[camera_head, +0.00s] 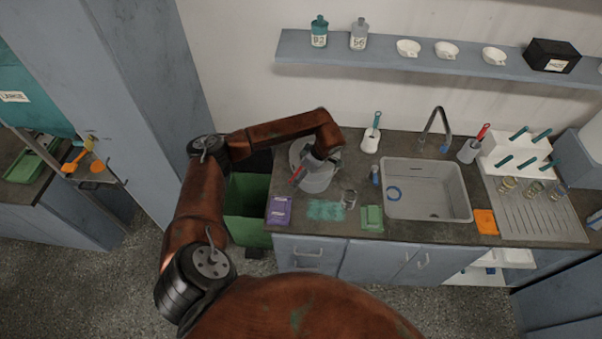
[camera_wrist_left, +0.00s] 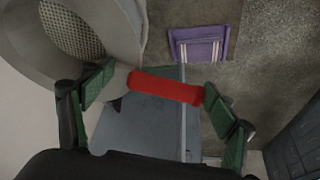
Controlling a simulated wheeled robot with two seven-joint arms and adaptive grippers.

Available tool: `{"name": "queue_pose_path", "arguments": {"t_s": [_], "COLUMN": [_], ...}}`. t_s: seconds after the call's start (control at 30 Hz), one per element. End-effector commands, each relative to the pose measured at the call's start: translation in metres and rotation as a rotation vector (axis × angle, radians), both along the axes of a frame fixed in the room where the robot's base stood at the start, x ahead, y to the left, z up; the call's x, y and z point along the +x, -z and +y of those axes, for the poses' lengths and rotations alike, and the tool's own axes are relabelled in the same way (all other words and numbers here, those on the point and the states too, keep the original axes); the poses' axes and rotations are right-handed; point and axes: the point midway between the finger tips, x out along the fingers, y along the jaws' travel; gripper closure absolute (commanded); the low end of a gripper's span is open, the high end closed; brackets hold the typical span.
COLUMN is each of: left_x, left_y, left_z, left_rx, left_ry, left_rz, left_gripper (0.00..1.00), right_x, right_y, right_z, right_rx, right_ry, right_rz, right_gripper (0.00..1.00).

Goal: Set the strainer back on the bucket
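The strainer shows in the left wrist view as a round mesh (camera_wrist_left: 72,30) in a pale grey rim, with a red handle (camera_wrist_left: 165,87). In the head view its red handle (camera_head: 298,174) points down-left beside the grey bucket (camera_head: 318,184) at the counter's left end. My left gripper (camera_wrist_left: 160,100) is open, with its green-padded fingers spread wide near the two ends of the handle. The gripper and wrist partly cover the strainer and bucket in the head view, so I cannot tell how the strainer rests. My right gripper is not in view.
A purple packet (camera_head: 279,209), a teal cloth (camera_head: 326,210), a glass beaker (camera_head: 348,198) and a green sponge (camera_head: 371,217) lie near the bucket. The sink (camera_head: 428,190) is to the right. A green bin (camera_head: 246,207) stands left of the counter.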

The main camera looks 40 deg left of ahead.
Motion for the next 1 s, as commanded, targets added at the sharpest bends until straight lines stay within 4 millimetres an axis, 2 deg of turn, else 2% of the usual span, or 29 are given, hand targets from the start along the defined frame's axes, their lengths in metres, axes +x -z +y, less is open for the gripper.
{"name": "queue_pose_path", "arguments": {"t_s": [0.3, 0.67, 0.77, 1.0], "left_x": [0.0, 0.0, 0.002, 0.004], "left_y": [0.0, -0.004, -0.016, -0.062], "left_z": [0.0, -0.002, -0.006, -0.024], "left_rx": [0.0, 0.0, 0.0, 0.001], "left_ry": [0.0, 0.0, 0.0, 0.002], "left_rz": [0.0, -0.001, -0.002, -0.004], "left_gripper": [0.0, 0.0, 0.0, 0.0], "right_x": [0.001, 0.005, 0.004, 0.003], "right_y": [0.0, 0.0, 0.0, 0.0], "right_z": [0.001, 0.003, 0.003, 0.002], "right_rx": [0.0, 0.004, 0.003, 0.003], "right_ry": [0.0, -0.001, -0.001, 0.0], "right_rz": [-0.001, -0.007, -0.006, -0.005], "right_gripper": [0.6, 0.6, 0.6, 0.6]}}
